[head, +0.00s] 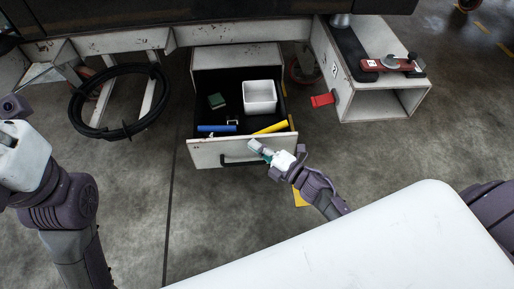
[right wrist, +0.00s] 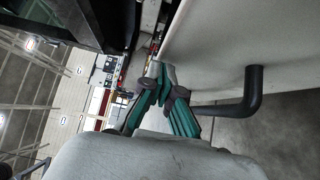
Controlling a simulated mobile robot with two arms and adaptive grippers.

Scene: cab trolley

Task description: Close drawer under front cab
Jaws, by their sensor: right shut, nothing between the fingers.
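The drawer (head: 205,155) under the front cab is pulled out, with its white front panel towards me and a black handle (head: 228,160) on it. The handle also shows in the right wrist view (right wrist: 254,92). My right gripper (head: 257,147) is at the right part of the drawer front, near the handle's right end. In the right wrist view its teal fingers (right wrist: 165,78) are together and empty, close beside the white panel; I cannot tell whether they touch it.
The drawer holds a white bin (head: 260,97), a dark green block (head: 216,101), a blue tool (head: 217,128) and a yellow one (head: 271,128). A black hose coil (head: 120,131) is left of it. A white box step (head: 372,103) is at right. Floor in front is mostly clear.

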